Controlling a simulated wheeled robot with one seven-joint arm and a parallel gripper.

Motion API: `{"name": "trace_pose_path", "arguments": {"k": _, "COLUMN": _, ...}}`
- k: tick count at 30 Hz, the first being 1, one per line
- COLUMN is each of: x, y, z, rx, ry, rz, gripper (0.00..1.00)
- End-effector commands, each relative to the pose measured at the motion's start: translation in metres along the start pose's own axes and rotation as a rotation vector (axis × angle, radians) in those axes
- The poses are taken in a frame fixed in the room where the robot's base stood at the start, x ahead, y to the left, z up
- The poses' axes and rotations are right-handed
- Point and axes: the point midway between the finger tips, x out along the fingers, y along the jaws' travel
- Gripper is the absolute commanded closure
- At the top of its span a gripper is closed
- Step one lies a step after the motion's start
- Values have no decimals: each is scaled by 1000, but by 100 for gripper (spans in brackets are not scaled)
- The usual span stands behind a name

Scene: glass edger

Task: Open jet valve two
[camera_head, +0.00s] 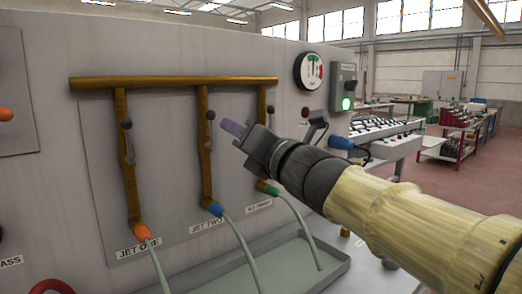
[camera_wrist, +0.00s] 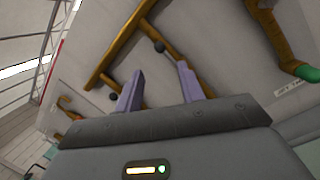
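The jet two pipe (camera_head: 205,180) is the middle of three brown pipes on the grey panel and ends in a blue fitting (camera_head: 215,209) above the JET TWO label (camera_head: 207,225). Its valve lever (camera_head: 210,130) has a dark ball knob at the top and stands roughly upright along the pipe. My gripper (camera_head: 232,128) is just right of this lever, apart from it in the picture; the depth gap is unclear. In the wrist view, the two purple fingers of my gripper (camera_wrist: 160,88) are spread with nothing between them. A dark knob (camera_wrist: 159,46) shows beyond the fingertips; I cannot tell whose it is.
The jet one lever (camera_head: 127,140) is to the left, and a third lever (camera_head: 270,113) is close behind my gripper. A brown header pipe (camera_head: 170,83) runs above. A shallow tray (camera_head: 335,267) and hoses are below. A gauge (camera_head: 308,71) and a green-lit box (camera_head: 343,88) are to the right.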

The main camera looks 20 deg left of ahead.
Motion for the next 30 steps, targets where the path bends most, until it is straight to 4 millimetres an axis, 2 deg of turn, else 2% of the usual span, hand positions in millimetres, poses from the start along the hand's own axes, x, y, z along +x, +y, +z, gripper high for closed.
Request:
{"name": "trace_pose_path", "arguments": {"k": 3, "x": -25, "y": 0, "z": 0, "rx": -3, "ry": -2, "rz": -1, "gripper": 61}}
{"name": "trace_pose_path", "arguments": {"k": 9, "x": -52, "y": 0, "z": 0, "rx": -1, "ry": 0, "rz": -1, "gripper": 61}}
{"name": "trace_pose_path", "arguments": {"k": 13, "x": -58, "y": 0, "z": -1, "rx": 0, "ry": 1, "rz": 0, "gripper": 61}}
{"name": "trace_pose_path", "arguments": {"k": 30, "x": -57, "y": 0, "z": -1, "rx": 0, "ry": 1, "rz": 1, "gripper": 61}}
